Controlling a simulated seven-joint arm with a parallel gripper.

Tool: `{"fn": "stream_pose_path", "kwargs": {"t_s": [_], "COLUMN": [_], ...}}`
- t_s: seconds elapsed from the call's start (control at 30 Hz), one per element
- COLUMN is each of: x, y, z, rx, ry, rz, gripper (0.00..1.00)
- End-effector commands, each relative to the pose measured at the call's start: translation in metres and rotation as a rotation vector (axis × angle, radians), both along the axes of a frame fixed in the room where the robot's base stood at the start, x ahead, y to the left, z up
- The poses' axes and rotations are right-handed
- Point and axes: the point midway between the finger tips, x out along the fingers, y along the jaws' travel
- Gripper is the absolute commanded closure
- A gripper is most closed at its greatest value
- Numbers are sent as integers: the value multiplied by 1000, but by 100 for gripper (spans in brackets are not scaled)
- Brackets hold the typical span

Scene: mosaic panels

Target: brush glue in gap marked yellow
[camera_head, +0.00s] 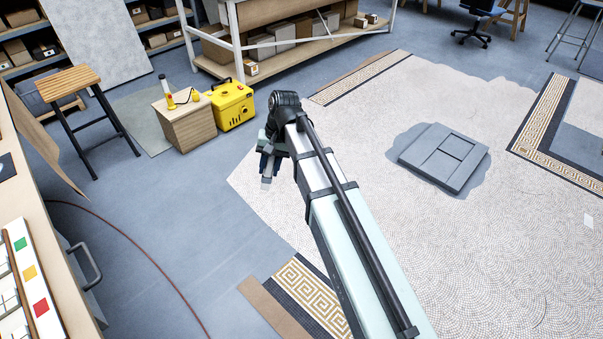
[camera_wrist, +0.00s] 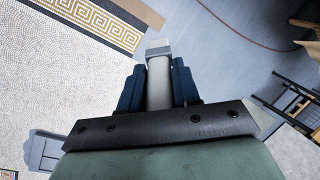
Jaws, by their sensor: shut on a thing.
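My gripper (camera_head: 269,166) hangs over the blue-grey floor near the mosaic's left edge. In the wrist view, the blue fingers of my gripper (camera_wrist: 158,82) are shut on a pale grey shaft with a whitish squared end, which looks like a brush (camera_wrist: 159,62). Its bristles cannot be made out. A white strip (camera_head: 35,290) on the bench at the lower left carries green, yellow and red squares. The yellow square (camera_head: 29,273) lies between the other two. Pale panels (camera_head: 8,299) with dark lines lie beside the strip, partly cut off. My gripper is well away from them.
The wooden bench (camera_head: 50,263) has a metal handle on its side. A stool (camera_head: 75,88), a wooden box (camera_head: 187,122) and a yellow case (camera_head: 233,105) stand behind. A grey slab (camera_head: 444,157) lies on the mosaic floor (camera_head: 400,240). A red hose (camera_head: 137,248) crosses open floor.

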Motion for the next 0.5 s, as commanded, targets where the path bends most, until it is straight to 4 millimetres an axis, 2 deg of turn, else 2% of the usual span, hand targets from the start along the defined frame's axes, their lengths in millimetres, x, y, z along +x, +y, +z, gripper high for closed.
{"fn": "stream_pose_path", "kwargs": {"t_s": [0.03, 0.27, 0.5], "x": [1, -11, -34], "y": [19, 95, 173], "z": [6, 31, 58], "rx": [1, 1, 1], "ry": [-1, -1, -1], "rz": [6, 6, 5], "gripper": [99, 99, 99]}}
